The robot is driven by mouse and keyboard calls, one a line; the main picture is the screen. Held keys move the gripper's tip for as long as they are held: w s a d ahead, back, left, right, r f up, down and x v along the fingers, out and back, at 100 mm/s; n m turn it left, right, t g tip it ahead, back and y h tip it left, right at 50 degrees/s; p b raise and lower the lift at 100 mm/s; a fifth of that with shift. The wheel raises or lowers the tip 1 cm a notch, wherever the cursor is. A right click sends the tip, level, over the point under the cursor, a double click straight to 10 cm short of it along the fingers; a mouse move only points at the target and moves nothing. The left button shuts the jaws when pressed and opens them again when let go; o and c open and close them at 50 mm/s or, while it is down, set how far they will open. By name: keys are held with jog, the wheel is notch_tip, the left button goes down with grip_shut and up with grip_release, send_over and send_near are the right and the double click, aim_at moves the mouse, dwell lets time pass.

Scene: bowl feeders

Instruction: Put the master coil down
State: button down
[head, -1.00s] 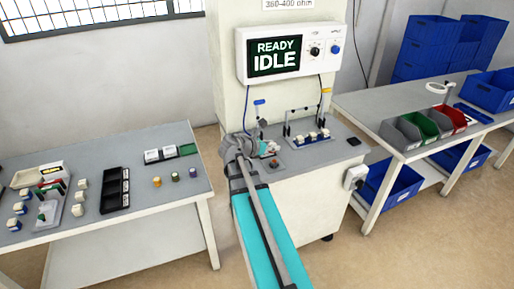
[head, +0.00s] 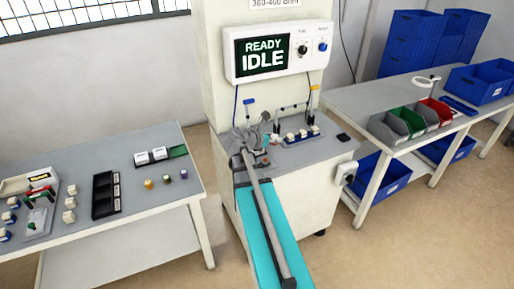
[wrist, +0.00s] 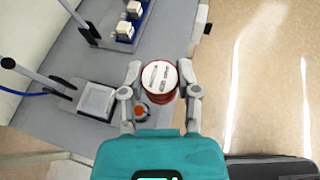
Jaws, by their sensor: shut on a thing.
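The master coil (wrist: 158,76) is a short round spool with a white printed top and a red rim. In the wrist view it sits between the two fingers of my gripper (wrist: 162,88), which is shut on it. The coil is over the front part of the tester's grey bench top. The square light pad (wrist: 97,100) and the orange button (wrist: 140,110) are close by on its left. In the head view my gripper (head: 250,142) is over the tester's bench, and my arm hides most of the coil there.
Several white-topped coils (head: 303,133) stand in a row on the tester bench, beside upright posts. The tester screen (head: 264,54) reads READY IDLE. The left table (head: 150,197) holds a black tray (head: 106,194) and small parts. Coloured bins (head: 411,124) stand on the right table.

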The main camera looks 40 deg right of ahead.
jog(key=shift+s+d+r, duration=0.15)
jog(key=shift+d, duration=0.3)
jog(key=shift+s+d+r, duration=0.1)
jog(key=shift+d, duration=0.35)
jog(key=shift+w, duration=0.1)
jog(key=w+f+b, duration=0.2)
jog(key=w, duration=0.2)
jog(key=w+f+b, duration=0.3)
jog(key=w, duration=0.1)
jog(key=w+f+b, duration=0.2)
jog(key=w+f, duration=0.1)
jog(key=shift+w+d+b, duration=0.25)
jog(key=shift+w+b, duration=0.1)
jog(key=shift+w, duration=0.05)
jog(key=shift+w+f+b, duration=0.5)
jog(key=shift+w+b, duration=0.05)
jog(key=shift+w, duration=0.05)
jog(key=shift+w+f+b, duration=0.55)
jog(key=shift+f+b, duration=0.15)
jog(key=shift+f, duration=0.05)
jog(key=shift+s+f+b, duration=0.15)
jog(key=shift+f+b, duration=1.15)
